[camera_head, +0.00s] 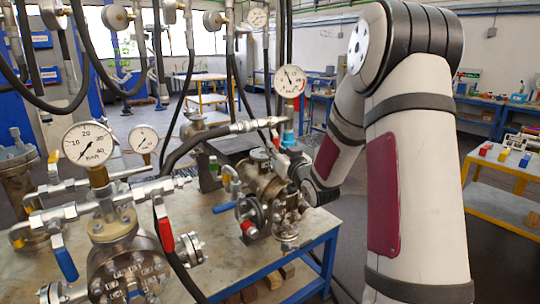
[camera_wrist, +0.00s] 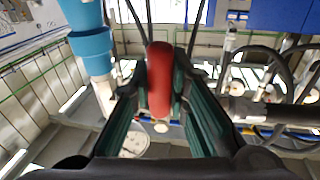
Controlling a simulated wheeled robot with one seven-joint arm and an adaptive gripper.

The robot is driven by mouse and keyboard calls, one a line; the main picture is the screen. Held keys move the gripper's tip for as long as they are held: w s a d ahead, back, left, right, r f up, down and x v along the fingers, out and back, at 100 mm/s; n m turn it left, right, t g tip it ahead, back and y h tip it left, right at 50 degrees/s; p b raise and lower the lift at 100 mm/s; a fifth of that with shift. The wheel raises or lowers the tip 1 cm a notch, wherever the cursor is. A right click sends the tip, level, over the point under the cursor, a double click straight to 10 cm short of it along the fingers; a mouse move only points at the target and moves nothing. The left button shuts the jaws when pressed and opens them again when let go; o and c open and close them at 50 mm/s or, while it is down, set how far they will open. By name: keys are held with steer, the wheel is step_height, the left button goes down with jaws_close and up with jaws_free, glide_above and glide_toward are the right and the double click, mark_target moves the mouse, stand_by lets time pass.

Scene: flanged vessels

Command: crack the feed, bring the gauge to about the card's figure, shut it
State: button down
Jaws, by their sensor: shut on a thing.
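My gripper (camera_wrist: 160,108) is shut on a red lever handle (camera_wrist: 158,70), which stands between its two green-lined fingers in the wrist view. In the head view my gripper (camera_head: 294,162) is at the fittings on the right of the bench, partly hidden by metal parts. A round gauge (camera_head: 290,82) stands just above it, its needle toward the upper left; its figures are too small to read. I cannot make out a card.
A light blue fitting (camera_wrist: 92,50) is close on the left in the wrist view. Flanged vessels (camera_head: 130,268), a black hose (camera_head: 185,150), blue levers (camera_head: 66,264) and another red lever (camera_head: 165,236) crowd the bench (camera_head: 225,272). Hoses hang above. A yellow-framed table (camera_head: 500,190) stands right.

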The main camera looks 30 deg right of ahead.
steer(key=shift+d+n, duration=0.2)
steer(key=shift+n, duration=0.2)
steer(key=c, duration=1.5)
jaws_free()
steer(key=s, duration=0.4)
steer(key=s+a, duration=0.1)
steer(key=s, duration=0.3)
steer(key=s+a, duration=0.1)
steer(key=s, duration=0.3)
steer(key=shift+f, duration=0.35)
steer(key=shift+w, duration=0.1)
